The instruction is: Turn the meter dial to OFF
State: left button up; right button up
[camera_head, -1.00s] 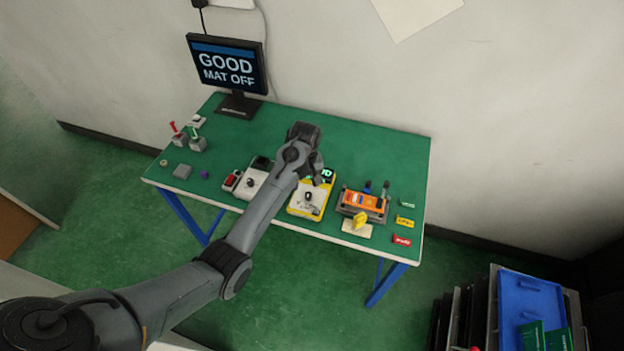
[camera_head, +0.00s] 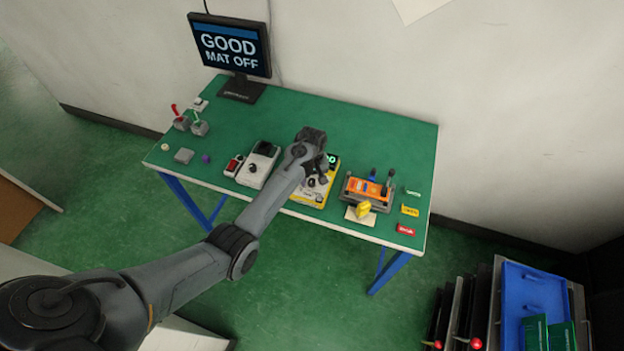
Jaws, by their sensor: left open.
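The yellow-edged meter (camera_head: 316,198) lies on the green table in the head view, near its front edge. Its small screen (camera_head: 332,158) glows green with a digit that looks like 0. The meter's dark dial (camera_head: 311,182) is partly covered by my left gripper, so its setting cannot be read. My left gripper (camera_head: 322,177) is open, over the upper part of the meter and close to the dial. I cannot tell whether it touches the dial. My right gripper is not in view.
A white device with a black knob (camera_head: 257,168) and a red-topped box (camera_head: 233,165) stand left of the meter. An orange unit (camera_head: 366,188) and a yellow knob (camera_head: 363,209) are to its right. A monitor (camera_head: 230,45) reads "GOOD MAT OFF". The table's back middle is clear.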

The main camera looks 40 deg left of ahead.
pick_arm(q)
jog(key=shift+f, duration=0.25)
jog(key=shift+c, duration=0.4)
grip_shut()
